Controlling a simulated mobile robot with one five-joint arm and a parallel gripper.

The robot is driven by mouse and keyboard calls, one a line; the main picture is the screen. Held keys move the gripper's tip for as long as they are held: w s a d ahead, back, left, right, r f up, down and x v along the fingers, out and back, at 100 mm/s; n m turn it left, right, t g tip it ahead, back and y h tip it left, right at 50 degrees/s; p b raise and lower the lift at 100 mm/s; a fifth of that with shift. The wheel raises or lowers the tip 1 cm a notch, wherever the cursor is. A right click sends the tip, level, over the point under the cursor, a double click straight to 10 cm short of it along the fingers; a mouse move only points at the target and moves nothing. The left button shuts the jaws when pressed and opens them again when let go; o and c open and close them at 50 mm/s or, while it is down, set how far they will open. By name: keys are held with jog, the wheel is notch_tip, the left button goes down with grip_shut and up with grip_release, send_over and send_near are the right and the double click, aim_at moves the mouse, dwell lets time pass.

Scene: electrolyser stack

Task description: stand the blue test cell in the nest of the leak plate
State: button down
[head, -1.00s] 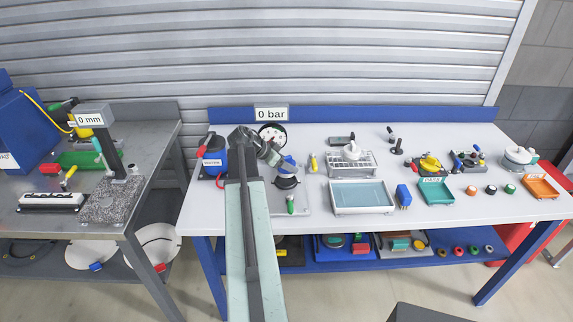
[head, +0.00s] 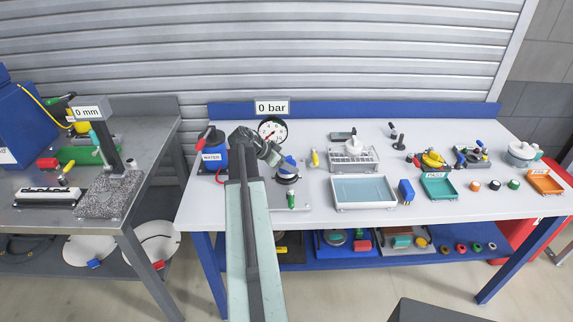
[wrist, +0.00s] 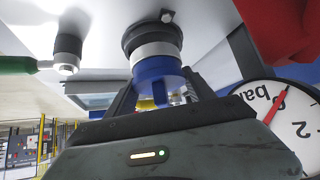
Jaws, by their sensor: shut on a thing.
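The blue test cell (wrist: 157,72), with a white band, is held in my gripper (wrist: 160,92), which is shut on it. In the head view the blue cell (head: 288,161) shows at the tip of my gripper (head: 280,160). The dark round nest (head: 287,179) of the grey leak plate (head: 277,205) lies directly below it. In the wrist view, which is turned over, the cell's white end meets or nearly meets the dark ring of the nest (wrist: 148,34). I cannot tell whether it is fully seated.
A green-handled valve (head: 291,199) stands at the plate's front. A pressure gauge (head: 272,131) is close behind my gripper, and a blue water container (head: 213,152) stands left. A yellow-handled item (head: 314,158) and a clear-blue tray (head: 363,191) are to the right.

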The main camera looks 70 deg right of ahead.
jog(key=shift+f+b, duration=1)
jog(key=shift+f, duration=0.05)
dwell(0.4)
jog(key=shift+c, duration=1.3)
grip_release()
jog(key=shift+r, duration=0.1)
jog(key=p+v, duration=0.5)
jog(key=v, duration=0.2)
jog(key=shift+a+r+p, duration=0.2)
jog(key=shift+p, duration=0.1)
jog(key=shift+w+r, duration=0.1)
